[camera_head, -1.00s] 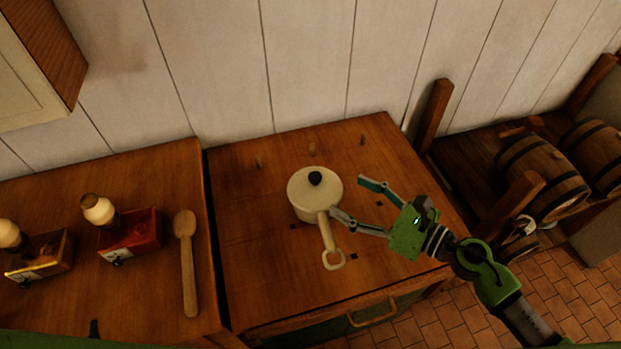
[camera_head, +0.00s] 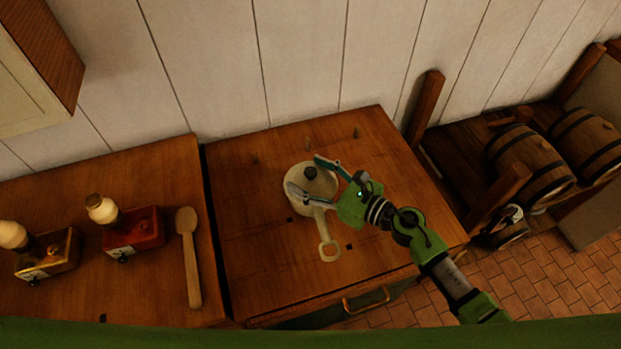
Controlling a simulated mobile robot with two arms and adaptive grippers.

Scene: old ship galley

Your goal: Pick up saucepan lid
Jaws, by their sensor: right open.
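The saucepan lid (camera_head: 296,173) is cream with a dark round knob (camera_head: 310,173). It sits on the cream saucepan, whose handle (camera_head: 327,240) points toward the front of the wooden counter. My right gripper (camera_head: 303,174) is open. Its two fingers reach over the lid from the right, one behind and one in front of the knob, and cover part of the lid and pan. I cannot tell whether the fingers touch the knob. My left gripper is not in view.
A wooden spoon (camera_head: 189,258) lies on the left counter beside a red grinder box (camera_head: 135,232) and another grinder (camera_head: 45,255). Small wooden pegs (camera_head: 310,143) stand behind the pan. Barrels (camera_head: 530,165) lie on a rack at right. The counter (camera_head: 250,270) left of the handle is clear.

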